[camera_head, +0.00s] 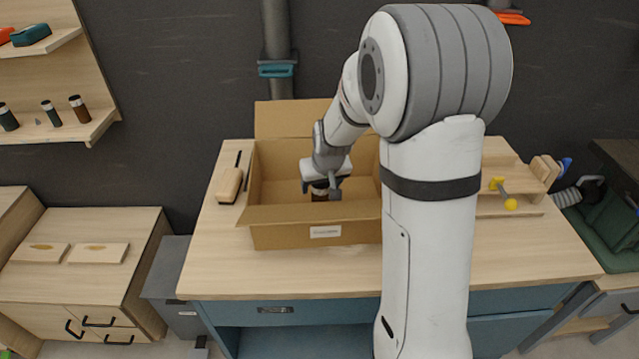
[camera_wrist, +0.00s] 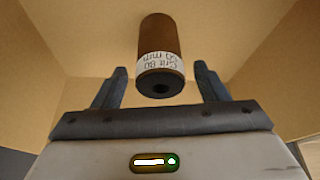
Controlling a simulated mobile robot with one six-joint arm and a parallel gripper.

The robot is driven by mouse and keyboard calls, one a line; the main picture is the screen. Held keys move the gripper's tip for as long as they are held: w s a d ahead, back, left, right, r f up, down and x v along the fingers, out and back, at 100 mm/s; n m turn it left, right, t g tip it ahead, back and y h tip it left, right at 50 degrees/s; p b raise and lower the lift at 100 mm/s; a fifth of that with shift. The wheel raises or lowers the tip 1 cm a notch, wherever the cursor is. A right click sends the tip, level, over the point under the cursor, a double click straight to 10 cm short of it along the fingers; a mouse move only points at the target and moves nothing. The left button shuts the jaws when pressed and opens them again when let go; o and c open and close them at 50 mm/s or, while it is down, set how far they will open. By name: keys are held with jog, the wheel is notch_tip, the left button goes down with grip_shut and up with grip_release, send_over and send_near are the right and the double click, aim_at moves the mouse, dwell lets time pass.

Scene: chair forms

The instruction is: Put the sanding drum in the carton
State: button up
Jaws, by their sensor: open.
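The sanding drum (camera_wrist: 161,55) is a brown cylinder with a white printed band and a dark hole in its end. In the wrist view it is inside the carton (camera_wrist: 75,45), between and just beyond the fingertips. My gripper (camera_wrist: 161,80) is open, with a visible gap on each side of the drum. In the head view the open cardboard carton (camera_head: 275,238) stands on the workbench, and my gripper (camera_head: 321,188) reaches down into it. Part of the drum (camera_head: 319,194) shows below the gripper. Whether the drum rests on the carton floor is hard to tell.
A wooden-backed brush (camera_head: 229,186) lies left of the carton on the workbench (camera_head: 220,262). A wooden fixture with a yellow-knobbed tool (camera_head: 504,193) stands at the right. The carton's walls surround my gripper, and its back flap (camera_head: 290,118) stands up. The bench front is clear.

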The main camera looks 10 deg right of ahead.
jog(key=shift+r, duration=0.1)
jog(key=b+v, duration=0.1)
jog(key=v, duration=1.1)
jog(key=shift+r, duration=0.1)
